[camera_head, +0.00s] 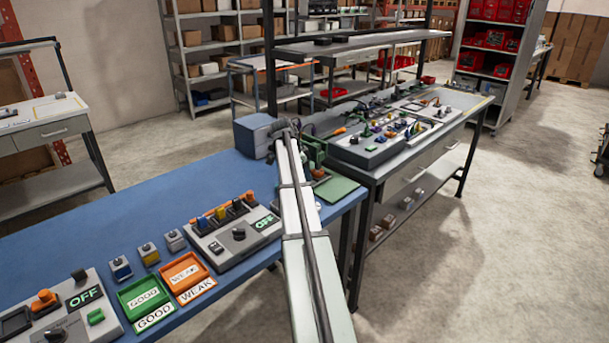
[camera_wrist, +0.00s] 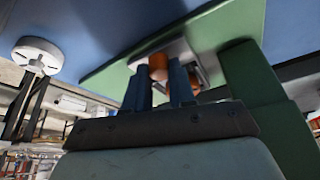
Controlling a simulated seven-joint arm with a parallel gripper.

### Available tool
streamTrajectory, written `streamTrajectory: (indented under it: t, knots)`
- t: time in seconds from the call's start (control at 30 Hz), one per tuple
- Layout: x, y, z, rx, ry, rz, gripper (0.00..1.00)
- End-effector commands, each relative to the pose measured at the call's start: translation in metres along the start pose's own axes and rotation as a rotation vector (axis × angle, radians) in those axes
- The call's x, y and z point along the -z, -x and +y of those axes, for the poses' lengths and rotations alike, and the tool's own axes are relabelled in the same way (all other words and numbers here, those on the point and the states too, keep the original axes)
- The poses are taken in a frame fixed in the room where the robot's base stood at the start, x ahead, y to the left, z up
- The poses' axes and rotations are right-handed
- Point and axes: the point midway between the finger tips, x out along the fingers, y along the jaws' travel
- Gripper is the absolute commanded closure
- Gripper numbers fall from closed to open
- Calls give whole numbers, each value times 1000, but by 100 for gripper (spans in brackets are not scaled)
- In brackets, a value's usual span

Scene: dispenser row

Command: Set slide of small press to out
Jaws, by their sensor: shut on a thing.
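The small press, a green frame (camera_head: 315,152) on a green base plate (camera_head: 337,190), stands at the right end of the blue bench. In the head view my arm covers much of it. In the wrist view the green plate (camera_wrist: 105,80) and a green upright (camera_wrist: 285,140) show at a tilt. A pale grey slide block (camera_wrist: 190,42) carries an orange knob (camera_wrist: 152,72). My gripper (camera_wrist: 160,84) has its two blue fingers shut on the orange knob. The slide's position along the press cannot be told. My fingertips are hidden in the head view.
A blue-grey box (camera_head: 253,135) stands left of the press. A grey control panel (camera_head: 235,235) reading OFF, small buttons, and green (camera_head: 143,297) and orange (camera_head: 187,275) trays lie along the bench. A grey table (camera_head: 420,140) with devices stands to the right.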

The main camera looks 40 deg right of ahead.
Motion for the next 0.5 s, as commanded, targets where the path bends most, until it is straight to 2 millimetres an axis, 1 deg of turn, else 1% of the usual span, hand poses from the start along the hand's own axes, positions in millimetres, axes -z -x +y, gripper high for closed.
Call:
streamTrajectory:
  t: [0.07, 0.17, 0.27, 0.4, 0.5]
  knots:
    - [1, 0, 4, 0, -1, 0, 100]
    - [6, -2, 17, -1, -2, 0, 100]
    - [12, -5, 38, -1, -2, 0, 100]
    - [25, -11, 73, -1, -3, 0, 100]
    - [33, -14, 91, -1, -3, 0, 100]
